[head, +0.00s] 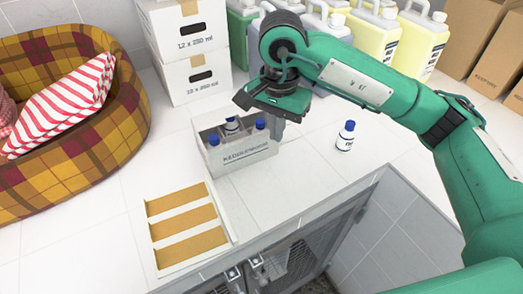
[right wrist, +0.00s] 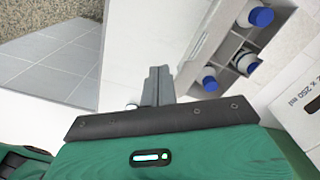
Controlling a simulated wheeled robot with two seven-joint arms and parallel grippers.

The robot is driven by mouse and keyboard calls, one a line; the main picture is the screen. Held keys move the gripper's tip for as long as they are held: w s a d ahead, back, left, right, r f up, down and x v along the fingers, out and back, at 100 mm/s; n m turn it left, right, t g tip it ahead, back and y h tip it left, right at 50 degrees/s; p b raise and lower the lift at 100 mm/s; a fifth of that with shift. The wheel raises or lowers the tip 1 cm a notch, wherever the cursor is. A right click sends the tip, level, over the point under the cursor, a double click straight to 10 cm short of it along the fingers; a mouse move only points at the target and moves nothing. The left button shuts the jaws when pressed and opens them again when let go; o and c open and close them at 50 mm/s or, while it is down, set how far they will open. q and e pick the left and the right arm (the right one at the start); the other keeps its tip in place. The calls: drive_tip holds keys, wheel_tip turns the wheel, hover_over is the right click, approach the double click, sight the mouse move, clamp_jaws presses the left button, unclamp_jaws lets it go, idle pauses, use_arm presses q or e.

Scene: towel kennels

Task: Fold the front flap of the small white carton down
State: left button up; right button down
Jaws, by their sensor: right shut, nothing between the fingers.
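The small white carton (head: 239,158) stands open on the white counter in the head view, with printing on its front. Blue-capped bottles (head: 213,139) stand inside it, between dividers. In the right wrist view the carton (right wrist: 203,48) shows from above with three blue caps and at least one empty compartment. I cannot make out the front flap apart from the front wall. My right gripper (head: 277,131) is shut and empty, just right of and behind the carton; its fingers also show in the right wrist view (right wrist: 157,85). My left gripper is out of view.
A loose bottle (head: 346,136) stands right of the carton. A white tray with brown strips (head: 207,186) lies front left. Stacked boxes (head: 186,50) and jugs (head: 415,45) stand behind, with a plaid pet bed (head: 100,140) at left. The counter's front edge is near the carton.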

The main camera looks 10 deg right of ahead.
drive_tip(key=r, duration=0.1)
drive_tip(key=s+r+p, duration=0.1)
drive_tip(key=r, duration=0.1)
drive_tip(key=s+r, duration=0.1)
drive_tip(key=r, duration=0.1)
drive_tip(key=shift+s+d+p, duration=0.25)
drive_tip(key=shift+d+p, duration=0.05)
drive_tip(key=shift+p, duration=0.05)
drive_tip(key=shift+f, duration=0.1)
